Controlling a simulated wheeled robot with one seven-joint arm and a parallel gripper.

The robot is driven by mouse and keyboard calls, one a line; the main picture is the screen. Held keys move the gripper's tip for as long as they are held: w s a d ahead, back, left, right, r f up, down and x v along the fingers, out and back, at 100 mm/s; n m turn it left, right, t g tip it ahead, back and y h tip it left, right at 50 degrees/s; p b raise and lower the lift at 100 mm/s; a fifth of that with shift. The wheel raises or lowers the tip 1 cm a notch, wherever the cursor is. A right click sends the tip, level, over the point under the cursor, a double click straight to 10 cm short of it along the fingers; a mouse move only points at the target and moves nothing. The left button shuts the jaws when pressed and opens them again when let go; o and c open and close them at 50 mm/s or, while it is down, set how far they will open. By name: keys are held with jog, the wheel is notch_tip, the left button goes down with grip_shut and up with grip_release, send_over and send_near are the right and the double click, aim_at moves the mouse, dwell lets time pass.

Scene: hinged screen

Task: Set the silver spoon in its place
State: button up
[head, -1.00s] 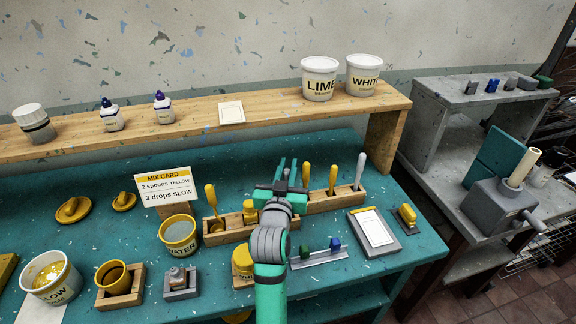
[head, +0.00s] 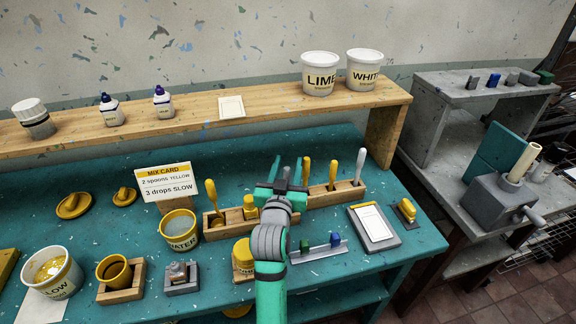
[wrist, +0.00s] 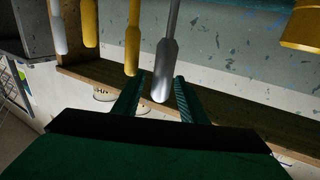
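The silver spoon (wrist: 166,70) stands between my fingertips in the upside-down wrist view, its handle end toward the fingers. A narrow gap shows beside it. In the head view only a small grey bit of it (head: 286,173) shows between the fingers. My gripper (head: 286,170) is open around the handle, at the left end of the right-hand wooden rack (head: 322,200). The spoon's lower end is hidden, so I cannot tell how it sits in the rack. Two yellow handles (head: 306,172) (head: 332,175) and a pale grey handle (head: 360,167) stand upright to the right.
The wooden shelf (head: 200,120) runs behind. A rail with green and blue blocks (head: 320,250) lies in front.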

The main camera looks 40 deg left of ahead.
jog(key=v, duration=1)
jog(key=shift+s+d, duration=0.15)
jog(key=shift+s, duration=0.2)
